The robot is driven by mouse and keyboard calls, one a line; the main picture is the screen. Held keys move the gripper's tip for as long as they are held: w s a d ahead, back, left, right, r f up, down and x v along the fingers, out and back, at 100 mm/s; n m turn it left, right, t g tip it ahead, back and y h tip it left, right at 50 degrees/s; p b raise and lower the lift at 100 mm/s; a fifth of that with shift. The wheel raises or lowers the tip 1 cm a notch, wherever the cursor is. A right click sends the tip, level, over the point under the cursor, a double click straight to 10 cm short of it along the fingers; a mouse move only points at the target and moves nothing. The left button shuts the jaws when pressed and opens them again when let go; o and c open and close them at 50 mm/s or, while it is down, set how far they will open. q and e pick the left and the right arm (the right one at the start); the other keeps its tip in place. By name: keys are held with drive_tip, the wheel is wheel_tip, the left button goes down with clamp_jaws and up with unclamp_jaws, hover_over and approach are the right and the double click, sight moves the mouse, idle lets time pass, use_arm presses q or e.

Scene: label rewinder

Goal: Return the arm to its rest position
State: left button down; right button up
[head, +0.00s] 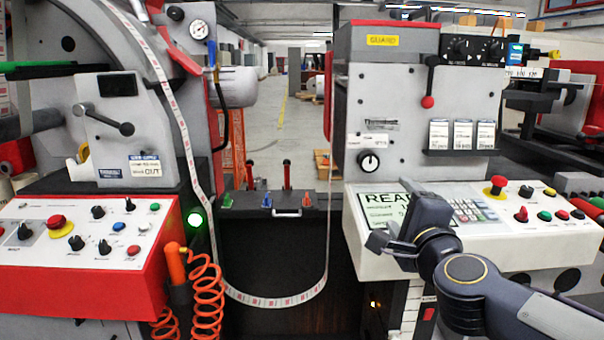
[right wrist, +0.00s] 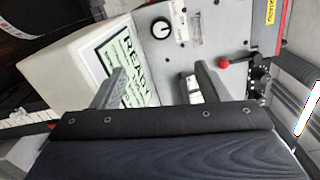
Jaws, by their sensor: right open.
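My right arm comes in from the lower right in the head view. Its dark gripper (head: 395,214) is in front of the right-hand control panel (head: 365,262) and covers part of the display reading "READY" (head: 378,197). In the right wrist view the two fingers of this gripper (right wrist: 160,82) stand wide apart with nothing between them. The display (right wrist: 122,62) and the black knob (right wrist: 161,27) show beyond the fingers. I cannot tell whether the gripper touches the panel. My left gripper is not in view.
A red-framed control panel (head: 90,245) stands at left, beside an orange coiled hose (head: 205,295). A printed label web (head: 270,299) hangs in a loop between the machine halves. A red-knobbed lever (head: 428,101) sticks out above the right panel. The space just above the right panel is open.

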drive_tip(key=s+d+f+n+g+y, duration=0.1)
drive_tip(key=s+d+f+n+g, duration=0.1)
drive_tip(key=s+f+n+g, duration=0.85)
drive_tip(key=s+d+f+n+g+y, duration=0.2)
drive_tip(key=s+f+n, duration=0.5)
drive_tip(key=s+f, duration=0.95)
use_arm(q)
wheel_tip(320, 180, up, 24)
drive_tip(key=p, duration=2.4)
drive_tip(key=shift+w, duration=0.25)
use_arm(e)
wheel_tip(320, 180, up, 25)
drive_tip(key=shift+a, duration=0.25)
drive_tip(key=shift+f, duration=0.1)
